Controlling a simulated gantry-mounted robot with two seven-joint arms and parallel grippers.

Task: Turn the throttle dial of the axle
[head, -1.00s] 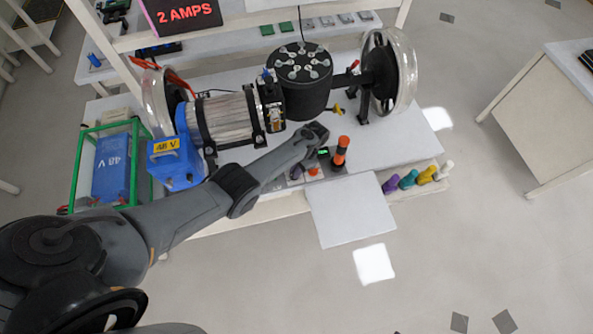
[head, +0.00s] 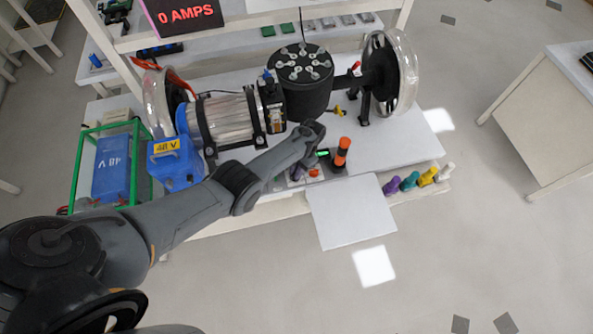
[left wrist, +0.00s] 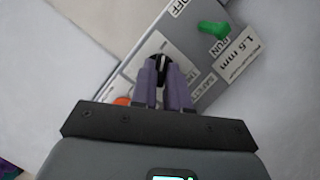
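The axle (head: 226,118) lies along the bench in the head view, with a clear-covered wheel at each end and a black drum (head: 306,96). A grey control panel (left wrist: 190,55) shows in the left wrist view with a green switch (left wrist: 213,29) by the word RUN. The black throttle dial (left wrist: 159,66) sits on this panel, between the purple fingers of my left gripper (left wrist: 162,70). The fingers are closed around it, hiding its sides. In the head view, my arm partly covers the panel. My right gripper is out of view.
A screen (head: 186,16) reads 0 AMPS. An orange-topped post (head: 342,150) stands right beside my left wrist. A blue box (head: 176,166) and a green frame around a blue battery (head: 112,168) are at the left. Several coloured pegs (head: 410,181) line the bench's front right.

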